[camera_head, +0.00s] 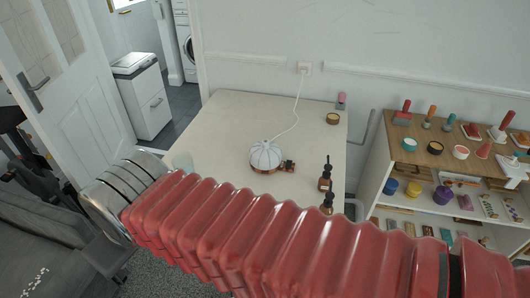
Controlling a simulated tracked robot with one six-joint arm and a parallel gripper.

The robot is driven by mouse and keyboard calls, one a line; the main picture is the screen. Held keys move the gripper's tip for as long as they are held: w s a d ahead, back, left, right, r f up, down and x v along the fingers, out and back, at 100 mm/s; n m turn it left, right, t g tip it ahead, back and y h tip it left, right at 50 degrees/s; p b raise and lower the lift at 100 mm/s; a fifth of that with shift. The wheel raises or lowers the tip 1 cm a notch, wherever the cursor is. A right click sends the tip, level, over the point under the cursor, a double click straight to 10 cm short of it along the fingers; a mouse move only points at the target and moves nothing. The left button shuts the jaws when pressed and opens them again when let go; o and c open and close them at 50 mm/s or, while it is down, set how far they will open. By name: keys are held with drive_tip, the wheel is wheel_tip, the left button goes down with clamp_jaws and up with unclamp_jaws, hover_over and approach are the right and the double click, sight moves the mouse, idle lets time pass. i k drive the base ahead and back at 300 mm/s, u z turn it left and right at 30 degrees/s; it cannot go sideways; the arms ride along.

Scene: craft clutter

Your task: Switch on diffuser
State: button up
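The diffuser (265,156) appears to be the white ribbed dome with a brown base, standing upright on the pale table (225,115). A white cord (296,108) runs from it up to a wall socket (304,68). A small brown object (288,166) sits close at its right side; I cannot tell whether it is part of the diffuser. No switch or light can be made out. My red ribbed arm crosses the lower part of the view, in front of the table's near side. My gripper's fingers do not show.
Dark brown bottles (325,181) stand at the table's near right. A pale cup (183,161) is at the left, and a small round pot (333,118) and a pink-topped item (341,100) are at the back right. A crowded shelf (440,158) stands right of the table.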

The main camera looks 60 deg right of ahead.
sight(289, 163)
drive_tip(key=z, duration=0.05)
drive_tip(key=i, duration=0.65)
drive_tip(key=z, duration=2.45)
drive_tip(key=i, duration=0.5)
drive_tip(key=z, duration=0.05)
